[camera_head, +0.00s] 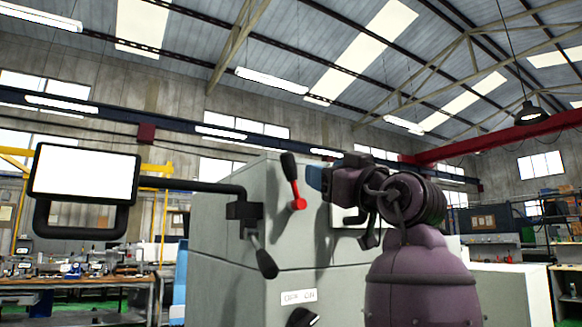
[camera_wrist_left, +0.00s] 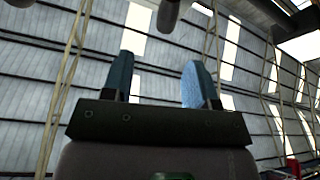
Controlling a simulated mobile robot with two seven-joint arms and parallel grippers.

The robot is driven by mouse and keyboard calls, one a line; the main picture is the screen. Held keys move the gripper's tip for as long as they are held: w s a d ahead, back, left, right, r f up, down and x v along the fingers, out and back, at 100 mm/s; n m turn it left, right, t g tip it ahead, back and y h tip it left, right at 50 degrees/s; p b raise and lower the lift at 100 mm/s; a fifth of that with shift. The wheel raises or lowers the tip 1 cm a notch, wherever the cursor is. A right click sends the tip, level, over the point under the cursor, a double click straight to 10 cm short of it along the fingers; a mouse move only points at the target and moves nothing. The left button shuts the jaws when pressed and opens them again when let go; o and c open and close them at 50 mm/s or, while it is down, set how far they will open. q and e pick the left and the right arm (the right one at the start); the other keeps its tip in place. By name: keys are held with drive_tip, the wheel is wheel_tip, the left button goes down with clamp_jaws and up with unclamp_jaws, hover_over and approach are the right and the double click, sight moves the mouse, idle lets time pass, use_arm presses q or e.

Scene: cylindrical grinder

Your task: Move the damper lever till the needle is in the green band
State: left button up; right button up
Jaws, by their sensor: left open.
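A lever with a black handle and a red hub (camera_head: 295,188) stands on the grey machine cabinet (camera_head: 222,235), tilted slightly left of upright. A second, black lever (camera_head: 262,257) hangs down below the screen arm; no label tells which is the damper lever. My left gripper (camera_head: 318,179) is just right of the red-hubbed lever's handle, apart from it in the picture. In the left wrist view the gripper (camera_wrist_left: 159,80) is open with nothing between its blue fingers. A dark rounded end (camera_wrist_left: 168,14) shows beyond the fingertips. No needle or green band is visible. My right gripper is out of view.
A white-faced panel (camera_head: 347,217) on the cabinet is partly hidden by my arm. A screen (camera_head: 86,174) on a black arm juts out left. Below are an OFF/ON label (camera_head: 298,297) and a black knob (camera_head: 303,317). Workbenches stand far left.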

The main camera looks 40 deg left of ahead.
sight(293, 166)
use_arm(q)
drive_tip(key=shift+n+g, duration=0.4)
drive_tip(key=shift+n, duration=0.1)
drive_tip(key=x, duration=0.3)
drive_tip(key=p+x, duration=0.1)
drive_tip(key=x, duration=0.5)
drive_tip(key=shift+s+a+f, duration=0.1)
drive_tip(key=shift+a+f, duration=0.1)
drive_tip(key=shift+a, duration=0.25)
drive_tip(key=shift+a+r+p, duration=0.15)
drive_tip(key=shift+a+p, duration=0.15)
drive_tip(key=shift+a, duration=0.25)
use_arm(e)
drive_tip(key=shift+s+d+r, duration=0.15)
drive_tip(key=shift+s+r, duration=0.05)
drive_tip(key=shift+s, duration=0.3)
